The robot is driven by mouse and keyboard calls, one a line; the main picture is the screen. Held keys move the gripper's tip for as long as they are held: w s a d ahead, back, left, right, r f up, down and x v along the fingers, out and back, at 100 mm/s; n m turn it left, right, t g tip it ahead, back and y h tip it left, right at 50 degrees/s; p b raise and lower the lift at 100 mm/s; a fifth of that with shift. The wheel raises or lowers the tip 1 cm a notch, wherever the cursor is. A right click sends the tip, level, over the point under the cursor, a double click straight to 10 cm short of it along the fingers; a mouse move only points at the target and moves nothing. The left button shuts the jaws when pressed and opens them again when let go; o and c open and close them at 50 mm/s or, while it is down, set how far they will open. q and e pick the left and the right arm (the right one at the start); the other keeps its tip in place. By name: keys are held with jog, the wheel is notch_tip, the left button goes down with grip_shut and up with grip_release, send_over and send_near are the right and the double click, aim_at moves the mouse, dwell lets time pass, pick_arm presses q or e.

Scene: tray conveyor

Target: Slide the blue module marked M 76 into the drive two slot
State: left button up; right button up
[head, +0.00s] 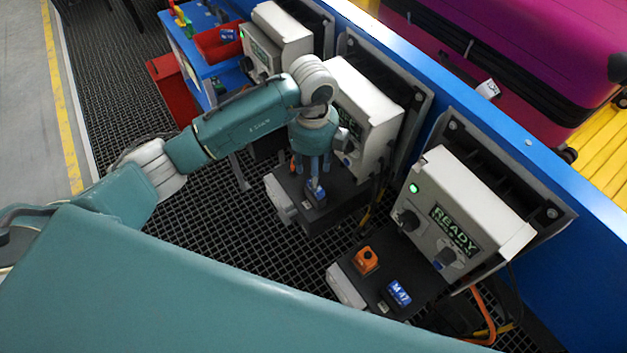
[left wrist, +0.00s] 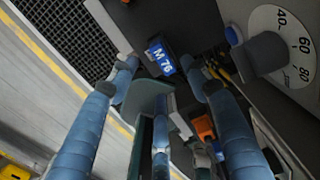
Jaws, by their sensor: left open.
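The blue module marked M 76 (left wrist: 160,58) shows its label in the left wrist view, between the spread fingertips of my left gripper (left wrist: 160,75). In the head view this blue module (head: 317,194) is at the top of the black box of the middle drive unit (head: 345,188). My left gripper (head: 311,170) points down right over it and is open. I cannot tell whether the fingers touch the module or how deep it sits. My right gripper is not in view.
The nearer drive unit (head: 470,215) reads READY with a green light; its black box holds an orange block (head: 366,260) and a blue module M 47 (head: 399,292). A third unit (head: 275,40) and a blue table with a red bin (head: 218,42) stand farther back. Dark grating covers the floor.

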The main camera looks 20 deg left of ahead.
pick_arm(q)
jog(key=shift+r, duration=2.25)
jog(key=shift+s, duration=0.1)
